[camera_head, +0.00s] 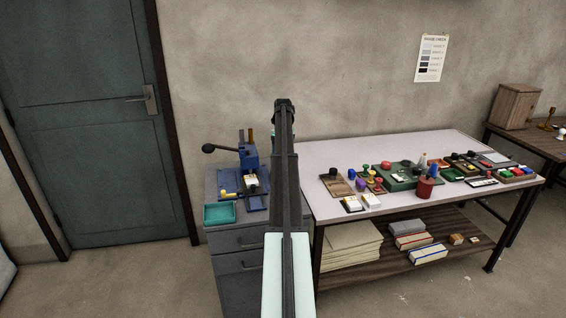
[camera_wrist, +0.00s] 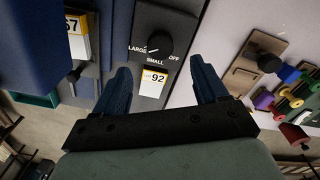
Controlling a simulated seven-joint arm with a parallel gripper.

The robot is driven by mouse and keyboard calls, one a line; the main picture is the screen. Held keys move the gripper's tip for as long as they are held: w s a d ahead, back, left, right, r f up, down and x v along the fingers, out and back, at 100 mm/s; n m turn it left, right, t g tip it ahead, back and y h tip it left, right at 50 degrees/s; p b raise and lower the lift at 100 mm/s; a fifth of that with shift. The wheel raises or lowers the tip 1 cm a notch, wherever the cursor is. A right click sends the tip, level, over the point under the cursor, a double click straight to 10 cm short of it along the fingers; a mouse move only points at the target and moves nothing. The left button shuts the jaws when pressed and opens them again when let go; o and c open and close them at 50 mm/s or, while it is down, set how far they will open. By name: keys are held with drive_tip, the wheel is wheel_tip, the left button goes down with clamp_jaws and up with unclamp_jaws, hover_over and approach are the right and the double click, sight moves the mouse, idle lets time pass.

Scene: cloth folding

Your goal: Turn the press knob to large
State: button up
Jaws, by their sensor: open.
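The press knob (camera_wrist: 159,43) is round and black on a dark grey panel in the wrist view. White words stand around it: LARGE at its left, OFF at its right and SMALL below. A short pale mark shows at the knob's lower left; its exact setting is hard to read. My gripper (camera_wrist: 160,65) is open, with its two blue fingers apart, one on each side below the knob. No contact with the knob shows. In the head view the blue press (camera_head: 249,160) stands on a grey cabinet; my arm hides the knob there.
A white card marked 92 (camera_wrist: 153,82) sits just below the knob, between the fingers. Another numbered card (camera_wrist: 75,48) is at the left. A teal tray (camera_head: 220,212) lies before the press. The table (camera_head: 350,150) at the right holds several stamps and knobs.

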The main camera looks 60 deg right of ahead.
drive_tip(key=shift+r, duration=2.9)
drive_tip(key=s+a+f+n+g, duration=0.1)
drive_tip(key=s+a+f+n, duration=0.35)
drive_tip(key=a, duration=0.65)
drive_tip(key=s+a+f+n+g+h, duration=0.1)
drive_tip(key=s+a+f+n, duration=0.1)
drive_tip(key=s+a+f, duration=0.65)
drive_tip(key=s+a+f+n+g, duration=0.1)
drive_tip(key=s+a+f+n, duration=0.3)
drive_tip(key=a, duration=0.9)
drive_tip(key=w+a+f+n+g+y, duration=0.15)
drive_tip(key=a+f+n, duration=0.55)
drive_tip(key=a+f, duration=0.75)
drive_tip(key=w+a+f+n+h, duration=0.1)
drive_tip(key=w+a+f+n, duration=0.1)
drive_tip(key=a+f+n, duration=0.9)
drive_tip(key=s+a+f+n+g, duration=0.1)
drive_tip(key=s+a+f+n, duration=0.4)
drive_tip(key=s+a, duration=0.5)
drive_tip(key=s+a+f+n+g, duration=0.1)
drive_tip(key=s+a+f+n, duration=0.5)
drive_tip(key=s+a+f, duration=0.4)
drive_tip(key=s+a, duration=0.1)
drive_tip(key=a, duration=0.4)
drive_tip(key=shift+a+f, duration=0.2)
drive_tip(key=shift+a, duration=0.1)
drive_tip(key=shift+n+y, duration=0.25)
drive_tip(key=shift+c, duration=0.5)
